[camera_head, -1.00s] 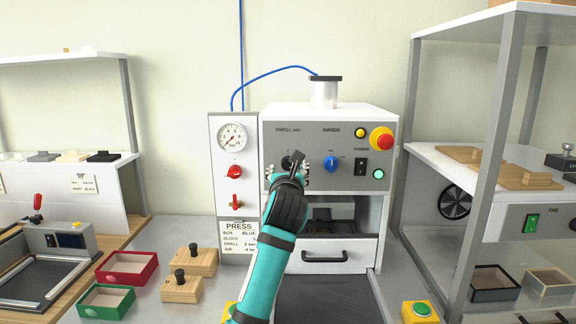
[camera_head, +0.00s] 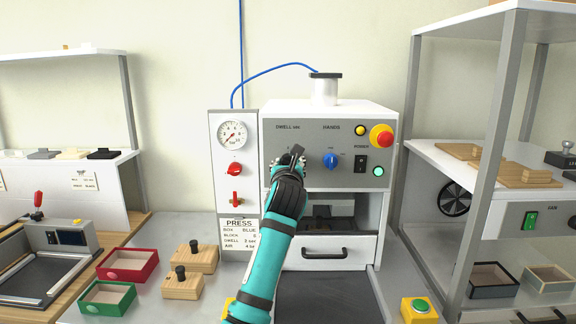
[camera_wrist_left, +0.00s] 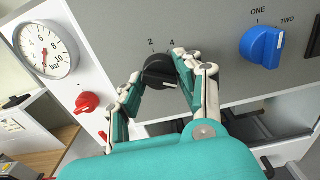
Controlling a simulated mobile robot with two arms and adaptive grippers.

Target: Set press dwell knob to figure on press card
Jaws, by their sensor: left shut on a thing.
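The dwell knob (camera_wrist_left: 158,72) is a black round knob on the grey press panel, under the figures 2 and 4 in the left wrist view. My left gripper (camera_wrist_left: 158,82) has its two fingers on either side of it and is shut on it. In the head view my left gripper (camera_head: 286,163) covers most of the knob under the DWELL lettering. I cannot tell exactly which figure the knob points to. The press card (camera_head: 241,238) on the white side panel reads BOX BLUE, DWELL 2 sec and an AIR line. My right gripper is not in view.
A blue HANDS knob (camera_head: 331,161) sits right of the gripper, with a black power switch (camera_head: 360,164) and red button (camera_head: 381,136) beyond. Left are a gauge (camera_head: 232,135) and red valve handle (camera_head: 235,170). A drawer (camera_head: 325,253) is below.

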